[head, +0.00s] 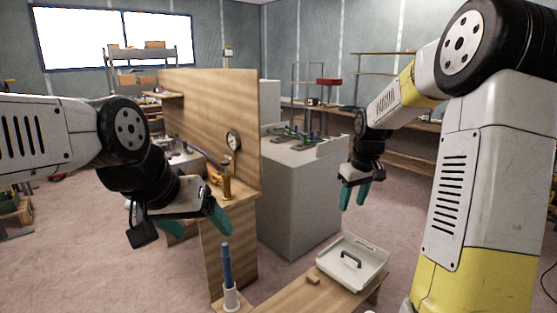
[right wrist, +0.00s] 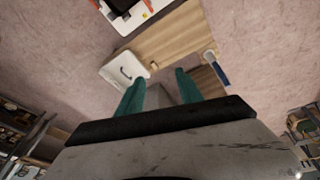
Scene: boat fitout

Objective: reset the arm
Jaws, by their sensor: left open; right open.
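My left gripper (head: 196,224) has teal fingers and hangs in front of the wooden partition, left of the blue-handled tool. Its fingers are apart with nothing between them. My right gripper (head: 354,193) hangs in the air above and behind the white tray, in front of the grey block. Its teal fingers point down, apart and empty. In the right wrist view the two fingers (right wrist: 160,90) are spread with only floor and bench seen beyond them.
A blue-handled tool (head: 227,266) stands upright in a pale holder. A tall wooden partition (head: 220,120) and a grey block (head: 298,205) stand behind. Open floor (head: 95,240) lies at left.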

